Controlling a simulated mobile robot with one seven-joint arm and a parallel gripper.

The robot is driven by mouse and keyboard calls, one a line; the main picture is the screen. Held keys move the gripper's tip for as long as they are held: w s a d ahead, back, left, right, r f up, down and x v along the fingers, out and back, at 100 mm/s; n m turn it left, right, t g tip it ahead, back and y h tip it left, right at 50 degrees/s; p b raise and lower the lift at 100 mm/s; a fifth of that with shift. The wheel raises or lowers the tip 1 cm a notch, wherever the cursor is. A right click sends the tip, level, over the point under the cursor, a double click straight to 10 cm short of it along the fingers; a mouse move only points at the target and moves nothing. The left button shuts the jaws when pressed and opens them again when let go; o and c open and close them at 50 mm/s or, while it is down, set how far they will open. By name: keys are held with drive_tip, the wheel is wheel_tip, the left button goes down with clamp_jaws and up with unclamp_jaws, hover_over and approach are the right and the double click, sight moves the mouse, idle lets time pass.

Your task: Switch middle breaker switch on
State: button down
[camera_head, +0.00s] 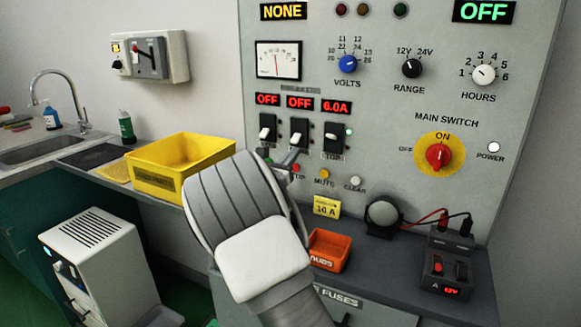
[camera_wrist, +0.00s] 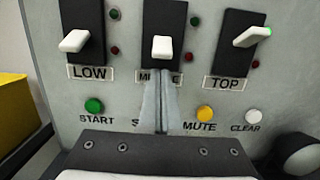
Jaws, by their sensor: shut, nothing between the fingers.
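The middle breaker switch (camera_wrist: 162,46) is a white lever on a black plate, labelled "MIDDLE" partly behind my fingers. It also shows in the head view (camera_head: 298,133), under a red "OFF" display. Its lever points down and outward, like the low switch (camera_wrist: 76,41) to its left. The top switch (camera_wrist: 252,38) has its lever raised, with a green light beside it. My gripper (camera_wrist: 161,75) is shut and empty. Its fingertips are just below the middle lever, in front of the label; I cannot tell whether they touch the panel.
Below the switches are a green start button (camera_wrist: 94,105), a yellow mute button (camera_wrist: 205,113) and a white clear button (camera_wrist: 253,116). A yellow bin (camera_head: 182,165) stands left on the counter. An orange bin (camera_head: 328,250) and a round black device (camera_head: 383,215) stand below the panel.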

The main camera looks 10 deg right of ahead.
sight(294, 141)
drive_tip(key=shift+s+a+r, duration=0.2)
drive_tip(key=shift+s+r, duration=0.1)
drive_tip(key=shift+r, duration=0.35)
drive_tip(key=shift+r+p, duration=0.15)
drive_tip(key=shift+p, duration=0.15)
drive_tip(key=shift+s+a+r+g+y+p, duration=0.2)
drive_tip(key=shift+r+g+y+p, duration=0.3)
drive_tip(key=shift+p, duration=1.6)
drive_tip(key=shift+g+p, duration=0.3)
drive_tip(key=shift+p, duration=0.15)
drive_tip(key=p, duration=0.3)
drive_tip(key=r+g+y+p, duration=0.1)
drive_tip(key=p, duration=0.1)
drive_tip(key=shift+s+a+r+g+p, duration=0.1)
drive_tip(key=shift+s+r+g+p, duration=0.1)
drive_tip(key=shift+r+g+p, duration=0.15)
drive_tip(key=g+y+p, duration=0.1)
drive_tip(key=p, duration=0.4)
drive_tip(key=r+g+y+p, duration=0.1)
drive_tip(key=p, duration=0.5)
drive_tip(key=shift+s+r+g, duration=0.1)
drive_tip(key=shift+r+g, duration=0.15)
drive_tip(key=shift+g, duration=0.1)
drive_tip(key=shift+a+f+b, duration=0.1)
drive_tip(key=shift+f+b, duration=0.45)
drive_tip(key=shift+r, duration=0.1)
